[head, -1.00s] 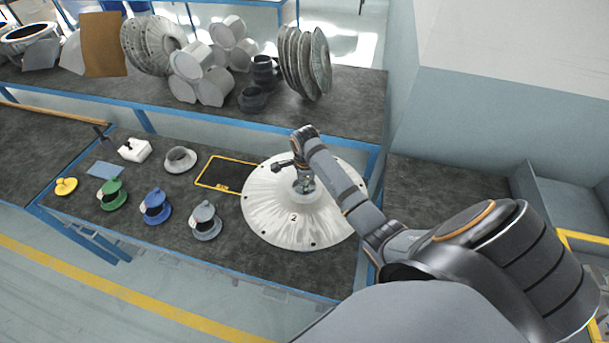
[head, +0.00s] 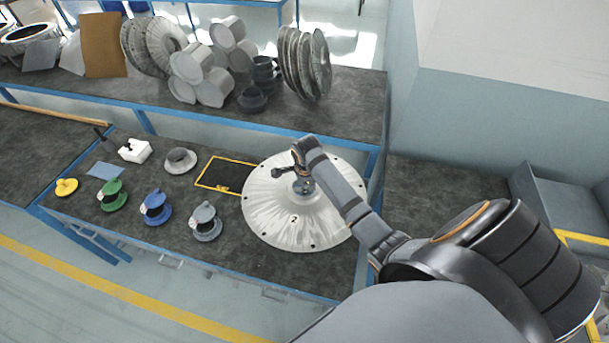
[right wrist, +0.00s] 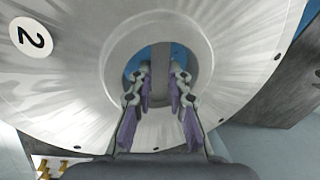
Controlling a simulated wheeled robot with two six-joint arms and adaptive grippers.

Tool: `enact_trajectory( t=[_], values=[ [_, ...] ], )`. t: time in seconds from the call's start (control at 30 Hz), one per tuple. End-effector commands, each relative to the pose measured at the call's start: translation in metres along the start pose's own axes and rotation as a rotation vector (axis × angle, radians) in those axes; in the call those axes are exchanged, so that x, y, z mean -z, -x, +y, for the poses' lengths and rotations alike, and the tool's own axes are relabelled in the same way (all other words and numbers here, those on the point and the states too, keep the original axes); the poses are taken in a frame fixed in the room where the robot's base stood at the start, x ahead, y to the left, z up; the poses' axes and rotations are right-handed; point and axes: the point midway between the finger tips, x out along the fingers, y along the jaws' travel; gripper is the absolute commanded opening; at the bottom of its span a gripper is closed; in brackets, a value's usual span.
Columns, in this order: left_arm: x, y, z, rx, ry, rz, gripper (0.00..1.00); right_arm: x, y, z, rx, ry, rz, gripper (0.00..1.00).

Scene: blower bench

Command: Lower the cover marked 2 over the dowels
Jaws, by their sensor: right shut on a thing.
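The cover marked 2 (head: 272,222) is a wide, shallow silver cone with small holes around its rim, at the right end of the front bench. In the right wrist view the cover (right wrist: 215,30) fills most of the picture, with its black 2 on a white disc at upper left. My right gripper (right wrist: 159,82) reaches into the cover's central opening and is shut on the cover, near a grey bar across a blue interior. In the head view it is at the hub (head: 303,187). My left gripper is out of view. I cannot make out the dowels; the cover hides what lies beneath.
A yellow-framed dark mat (head: 226,175) lies left of the cover. Grey (head: 206,222), blue (head: 155,206) and green (head: 112,195) spools stand farther left. Small yellow pieces (right wrist: 42,167) show below the cover's edge. A rear shelf (head: 340,115) holds discs and cylinders.

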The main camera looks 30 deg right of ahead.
Motion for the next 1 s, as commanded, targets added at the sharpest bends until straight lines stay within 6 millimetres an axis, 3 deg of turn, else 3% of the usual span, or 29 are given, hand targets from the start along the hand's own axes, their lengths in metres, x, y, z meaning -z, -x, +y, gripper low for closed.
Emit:
enact_trajectory(
  t=[1.0],
  values=[
    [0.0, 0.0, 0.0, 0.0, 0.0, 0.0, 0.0, -0.001, 0.012, -0.003, 0.038, 0.0, -0.002, 0.0]
  ],
)
